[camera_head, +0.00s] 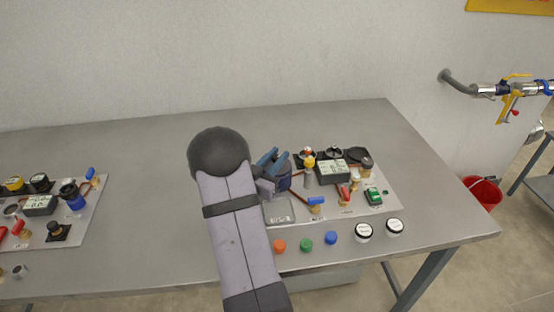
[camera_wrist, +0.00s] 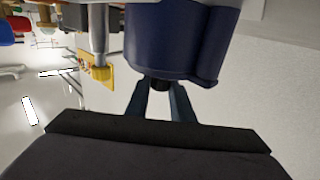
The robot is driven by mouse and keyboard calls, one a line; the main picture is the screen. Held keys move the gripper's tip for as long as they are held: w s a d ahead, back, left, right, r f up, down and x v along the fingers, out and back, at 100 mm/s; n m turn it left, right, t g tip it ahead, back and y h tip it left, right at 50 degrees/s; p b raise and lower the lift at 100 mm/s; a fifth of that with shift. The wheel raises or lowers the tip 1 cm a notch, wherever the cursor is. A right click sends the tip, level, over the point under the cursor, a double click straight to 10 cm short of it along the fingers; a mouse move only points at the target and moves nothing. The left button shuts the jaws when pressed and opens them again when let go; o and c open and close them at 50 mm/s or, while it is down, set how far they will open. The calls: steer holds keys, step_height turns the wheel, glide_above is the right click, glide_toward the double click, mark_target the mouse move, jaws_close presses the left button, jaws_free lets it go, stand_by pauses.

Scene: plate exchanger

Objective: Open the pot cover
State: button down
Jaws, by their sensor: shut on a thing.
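The pot (camera_head: 284,182) is a dark blue cylinder on the right-hand board, partly hidden by my gripper. In the wrist view the dark blue body (camera_wrist: 180,40) fills the upper middle, and the seam between pot and cover cannot be made out. A small black knob (camera_wrist: 161,84) on its near end sits between my fingertips. My gripper (camera_head: 275,158) has blue fingers and is shut on this knob. The fingers also show in the wrist view (camera_wrist: 162,92), one on each side of the knob. I cannot tell whether the cover is apart from the pot.
The board (camera_head: 385,208) holds a yellow-topped valve (camera_head: 309,163), a black gauge box (camera_head: 332,171) and other fittings close to the pot's right. Several coloured caps, such as the orange one (camera_head: 279,246), stand along the front. A second board (camera_head: 85,222) lies left.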

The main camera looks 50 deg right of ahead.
steer(key=shift+w+t, duration=0.1)
steer(key=shift+t, duration=0.3)
steer(key=c, duration=1.5)
jaws_free()
steer(key=shift+c, duration=0.2)
steer(key=shift+a, duration=0.1)
steer(key=shift+s+a+b, duration=0.15)
steer(key=shift+a+b, duration=0.15)
steer(key=shift+a, duration=0.85)
steer(key=shift+s+a+b, duration=0.2)
steer(key=shift+a+b, duration=0.1)
steer(key=shift+a, duration=0.9)
steer(key=shift+s+a+b, duration=0.15)
steer(key=shift+a+b, duration=0.15)
steer(key=shift+a, duration=0.85)
